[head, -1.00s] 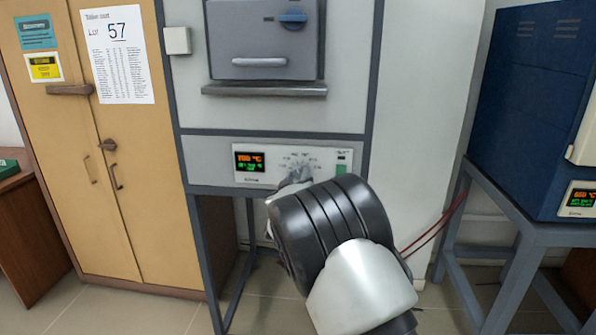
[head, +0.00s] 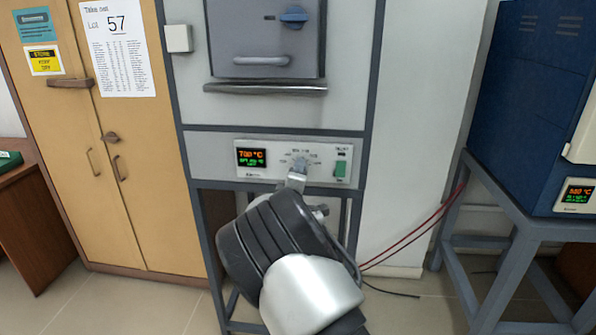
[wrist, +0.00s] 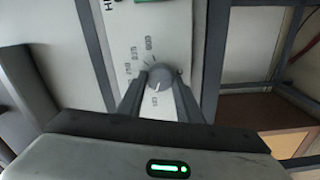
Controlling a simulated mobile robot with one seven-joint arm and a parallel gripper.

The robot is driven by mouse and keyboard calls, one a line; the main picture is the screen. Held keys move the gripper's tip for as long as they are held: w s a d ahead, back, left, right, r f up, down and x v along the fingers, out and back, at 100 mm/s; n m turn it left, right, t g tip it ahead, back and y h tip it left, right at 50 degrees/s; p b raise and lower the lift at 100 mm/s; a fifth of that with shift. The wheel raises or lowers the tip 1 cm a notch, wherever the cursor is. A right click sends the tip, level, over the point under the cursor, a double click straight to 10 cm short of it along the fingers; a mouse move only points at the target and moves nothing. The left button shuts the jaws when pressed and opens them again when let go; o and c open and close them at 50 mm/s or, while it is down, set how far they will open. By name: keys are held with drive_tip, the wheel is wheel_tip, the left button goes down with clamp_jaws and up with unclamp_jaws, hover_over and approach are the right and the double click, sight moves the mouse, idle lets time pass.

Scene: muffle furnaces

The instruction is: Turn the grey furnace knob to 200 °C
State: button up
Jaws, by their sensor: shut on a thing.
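The grey furnace (head: 345,60) stands in the middle of the head view, with a white control panel (head: 322,172) below its door. The panel's round grey knob (head: 301,162) is mostly hidden there by my gripper (head: 297,177). The orange display (head: 251,157) seems to read 700 °C; its green line is too small to read. Printed dial numbers ring the knob; some are hidden or blurred.
A green switch (head: 340,168) sits on the panel right of the knob. A blue furnace (head: 530,90) on a metal stand is at the right, with red cables (head: 420,230) between the stands. A wooden cabinet (head: 130,180) is at the left.

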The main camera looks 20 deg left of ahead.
drive_tip(key=shift+n, duration=0.8)
drive_tip(key=shift+f, duration=0.1)
drive_tip(key=o, duration=1)
drive_tip(key=shift+o, duration=0.2)
drive_tip(key=shift+s, duration=0.1)
drive_tip(key=v, duration=1.7)
drive_tip(key=shift+s+p, duration=0.2)
drive_tip(key=shift+p, duration=0.1)
